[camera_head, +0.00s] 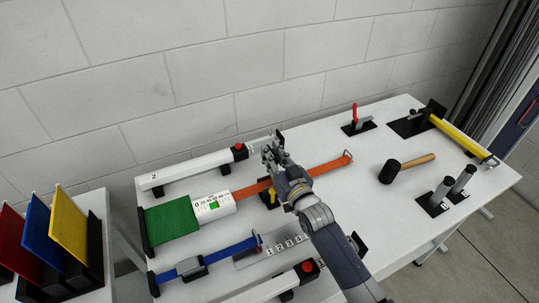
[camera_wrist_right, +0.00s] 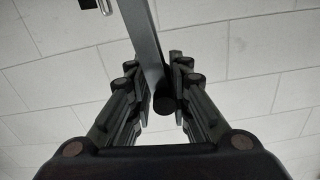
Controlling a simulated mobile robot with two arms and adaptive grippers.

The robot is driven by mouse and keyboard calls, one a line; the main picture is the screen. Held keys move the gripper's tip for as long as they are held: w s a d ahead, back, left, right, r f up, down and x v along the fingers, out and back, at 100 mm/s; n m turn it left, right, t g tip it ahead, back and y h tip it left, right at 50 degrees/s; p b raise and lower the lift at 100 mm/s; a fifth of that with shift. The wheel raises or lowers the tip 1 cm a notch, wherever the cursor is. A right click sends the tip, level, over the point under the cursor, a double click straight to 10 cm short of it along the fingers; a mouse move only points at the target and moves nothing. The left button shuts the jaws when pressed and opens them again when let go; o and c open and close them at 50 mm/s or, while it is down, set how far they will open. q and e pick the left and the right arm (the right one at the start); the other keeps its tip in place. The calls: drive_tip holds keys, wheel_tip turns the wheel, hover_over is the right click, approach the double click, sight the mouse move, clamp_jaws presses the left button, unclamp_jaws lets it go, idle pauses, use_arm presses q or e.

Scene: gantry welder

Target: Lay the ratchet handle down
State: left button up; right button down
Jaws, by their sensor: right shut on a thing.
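My right gripper (camera_head: 272,158) is above the table, over the orange strap (camera_head: 325,166), with its arm coming from the lower right. In the right wrist view its fingers (camera_wrist_right: 160,100) are shut on a grey bar with a dark rounded end, which I take as the ratchet handle (camera_wrist_right: 147,45). The bar runs up out of that picture between the fingers. In the head view the gripper hides most of it, so its tilt is hard to tell there. A black and yellow part (camera_head: 271,196) shows partly below the gripper. My left gripper is not in view.
The table holds a green block (camera_head: 172,221) with a white display unit (camera_head: 213,207), a blue strap (camera_head: 228,252), two white bars with red buttons, a mallet (camera_head: 410,166), black stands and a yellow bar (camera_head: 460,138). Bare tabletop (camera_head: 345,200) lies right of my arm.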

drive_tip(key=w+d+m+b, duration=0.2)
drive_tip(key=d+m, duration=0.3)
drive_tip(key=shift+w+d+f+m, duration=0.2)
drive_tip(key=shift+d+f+m, duration=0.1)
drive_tip(key=shift+f+m, duration=0.1)
idle(0.4)
drive_tip(key=c, duration=1.6)
unclamp_jaws()
drive_tip(key=shift+r, duration=0.1)
drive_tip(key=shift+o, duration=0.2)
drive_tip(key=v, duration=1.2)
